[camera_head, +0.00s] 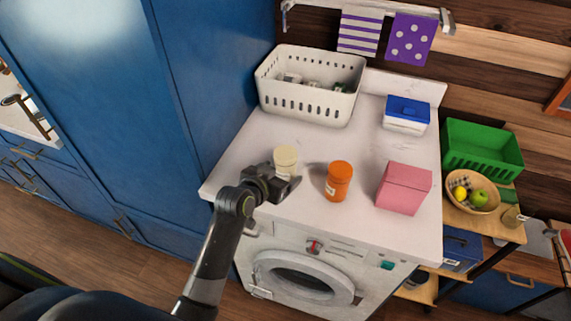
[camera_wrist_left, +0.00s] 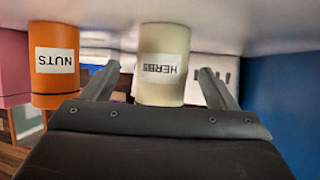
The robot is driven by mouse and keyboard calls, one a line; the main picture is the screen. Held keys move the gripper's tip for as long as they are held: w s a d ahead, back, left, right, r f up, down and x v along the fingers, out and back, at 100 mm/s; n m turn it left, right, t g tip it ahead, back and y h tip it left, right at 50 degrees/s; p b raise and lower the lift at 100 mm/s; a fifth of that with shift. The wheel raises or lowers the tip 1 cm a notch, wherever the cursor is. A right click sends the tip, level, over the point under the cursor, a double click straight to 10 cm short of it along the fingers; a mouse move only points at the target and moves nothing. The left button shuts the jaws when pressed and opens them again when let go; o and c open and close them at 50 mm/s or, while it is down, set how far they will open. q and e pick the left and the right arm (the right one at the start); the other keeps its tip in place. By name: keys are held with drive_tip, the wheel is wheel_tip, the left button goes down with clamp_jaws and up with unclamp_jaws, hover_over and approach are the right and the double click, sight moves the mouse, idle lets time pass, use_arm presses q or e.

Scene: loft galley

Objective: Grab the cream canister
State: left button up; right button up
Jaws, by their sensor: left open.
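The cream canister (camera_head: 286,157) stands upright on the white top of the washing machine, near its front left. In the left wrist view the cream canister (camera_wrist_left: 162,60) appears upside down with a label reading HERBS, between the fingers. My left gripper (camera_head: 284,180) is open, just in front of the canister, and hides its lower part in the head view. My right gripper is not in view.
An orange canister (camera_head: 338,181), labelled NUTS in the left wrist view (camera_wrist_left: 54,65), stands to the right. A pink box (camera_head: 403,187) stands beyond it. A white basket (camera_head: 309,104) and a blue-lidded box (camera_head: 406,115) stand behind. A tall blue cabinet (camera_head: 190,90) borders the left.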

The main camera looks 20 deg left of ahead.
sight(285, 169)
use_arm(q)
drive_tip(key=shift+p+x, duration=0.5)
drive_tip(key=shift+x, duration=1.55)
drive_tip(key=shift+a, duration=0.1)
drive_tip(key=shift+r, duration=0.1)
drive_tip(key=c, duration=1.2)
